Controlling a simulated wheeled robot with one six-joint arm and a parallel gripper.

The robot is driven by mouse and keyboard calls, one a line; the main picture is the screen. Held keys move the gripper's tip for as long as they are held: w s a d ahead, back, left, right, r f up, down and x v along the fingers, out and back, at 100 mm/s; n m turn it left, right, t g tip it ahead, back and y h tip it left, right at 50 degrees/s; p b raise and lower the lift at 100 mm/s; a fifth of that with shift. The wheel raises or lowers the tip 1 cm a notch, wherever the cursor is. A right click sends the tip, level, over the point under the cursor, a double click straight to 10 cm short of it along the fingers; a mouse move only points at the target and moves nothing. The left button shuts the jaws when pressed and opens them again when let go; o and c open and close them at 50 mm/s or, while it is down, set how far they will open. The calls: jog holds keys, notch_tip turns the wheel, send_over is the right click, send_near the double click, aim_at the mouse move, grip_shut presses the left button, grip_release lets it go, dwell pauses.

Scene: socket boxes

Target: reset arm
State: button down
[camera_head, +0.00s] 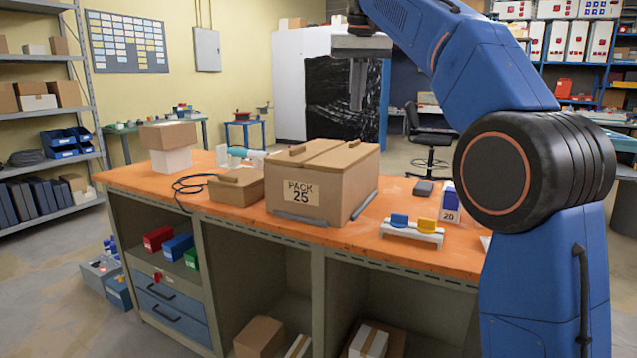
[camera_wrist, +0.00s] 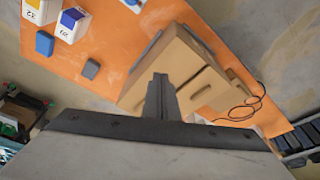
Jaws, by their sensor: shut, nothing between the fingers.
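My gripper (camera_head: 358,84) hangs from my blue arm above the back right of the workbench, higher than the boxes. Its fingers are together and nothing is held. In the wrist view, the shut fingers (camera_wrist: 161,98) point toward the large cardboard box. That box (camera_head: 340,185), labelled "PACK 25", stands on the orange benchtop (camera_head: 450,262) and also shows in the wrist view (camera_wrist: 172,60). My gripper is apart from it. My arm covers the right part of the bench in the head view.
A smaller brown box (camera_head: 236,188) stands left of the large one, by a black cable. A white stand (camera_head: 411,233) with a blue and a yellow piece, a box marked 20 (camera_head: 449,203) and a dark grey block (camera_head: 423,188) are to the right. Air above the benchtop is clear.

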jog(key=s+d+f+t, duration=0.1)
jog(key=s+d+f, duration=0.4)
jog(key=s+f, duration=0.35)
jog(key=s+d+f, duration=0.6)
jog(key=s+f, duration=0.1)
jog(key=s, duration=0.3)
jog(key=s+d+f, duration=0.2)
jog(key=s+f, duration=0.8)
jog(key=f, duration=0.4)
jog(key=s+d+f, duration=0.2)
jog(key=s+f, duration=0.9)
jog(key=f, duration=0.3)
jog(key=shift+d+t, duration=0.25)
jog(key=shift+t, duration=0.15)
